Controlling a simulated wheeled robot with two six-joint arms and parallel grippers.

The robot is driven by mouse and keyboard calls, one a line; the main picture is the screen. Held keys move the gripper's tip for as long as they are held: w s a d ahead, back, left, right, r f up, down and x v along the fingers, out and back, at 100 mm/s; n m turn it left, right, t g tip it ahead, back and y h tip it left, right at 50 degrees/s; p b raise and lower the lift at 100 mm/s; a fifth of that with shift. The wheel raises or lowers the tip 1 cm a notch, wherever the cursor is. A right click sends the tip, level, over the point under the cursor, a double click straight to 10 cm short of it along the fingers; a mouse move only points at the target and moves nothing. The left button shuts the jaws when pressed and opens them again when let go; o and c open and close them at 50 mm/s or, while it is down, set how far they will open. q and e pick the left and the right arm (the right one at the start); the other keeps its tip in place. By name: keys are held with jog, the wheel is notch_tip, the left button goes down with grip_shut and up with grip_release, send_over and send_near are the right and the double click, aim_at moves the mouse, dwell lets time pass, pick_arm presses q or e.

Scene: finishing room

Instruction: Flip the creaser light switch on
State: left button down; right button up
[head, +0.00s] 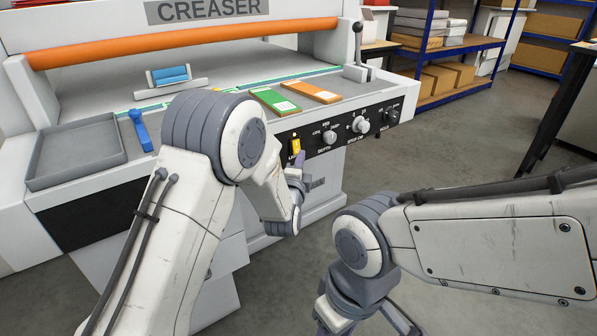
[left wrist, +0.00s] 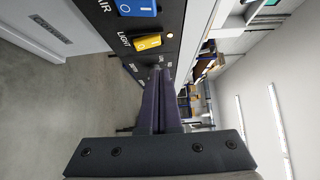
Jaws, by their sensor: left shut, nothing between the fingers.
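The creaser's light switch is a yellow rocker (head: 296,146) on the dark front panel, labelled LIGHT. It shows larger in the left wrist view (left wrist: 148,42), and a small lamp (left wrist: 170,35) beside it looks lit. I cannot tell which way the rocker is tilted. My left gripper (head: 300,160) is shut and empty, just below the switch in the head view. Its purple fingers (left wrist: 160,75) lie together close by the switch in the left wrist view; I cannot tell whether they touch it. My right gripper (head: 365,318) is low at the bottom edge, partly cut off.
A blue AIR switch (left wrist: 136,8) sits beside the yellow one. Knobs (head: 361,125) line the panel to the right.

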pick_arm(q)
jog(key=s, duration=0.7)
jog(key=shift+r, duration=0.25)
jog(key=shift+a, duration=0.1)
